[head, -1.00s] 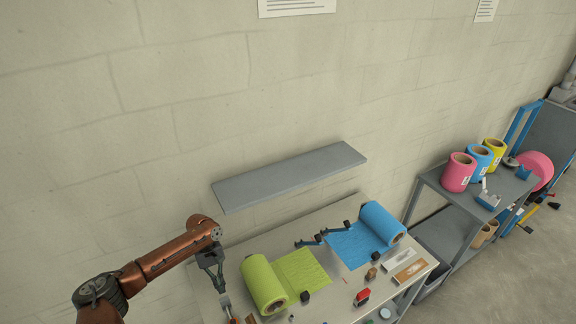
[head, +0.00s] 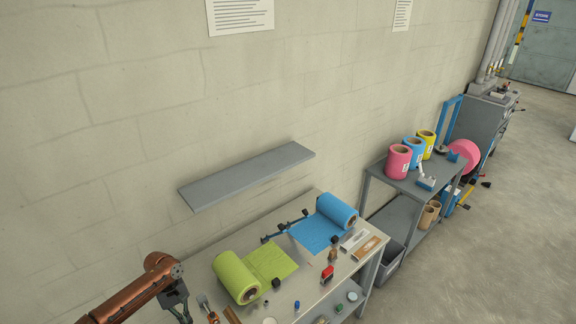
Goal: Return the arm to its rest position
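My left arm comes in from the lower left. Its gripper (head: 183,312) hangs at the left end of the workbench, left of the green roll; its fingertips are small and cut close to the picture's bottom edge, so I cannot tell whether it is open or shut. My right gripper is not in view. On the bench (head: 315,297) lie a green roll (head: 236,277) with its sheet pulled out to the right and a blue roll (head: 337,211) with its sheet pulled out to the left.
A grey wall shelf (head: 247,177) juts out above the bench. Small tools and a red item (head: 327,273) lie along the bench front. A grey rack (head: 398,186) with pink, blue and yellow rolls stands to the right. Open floor (head: 480,260) lies at the right.

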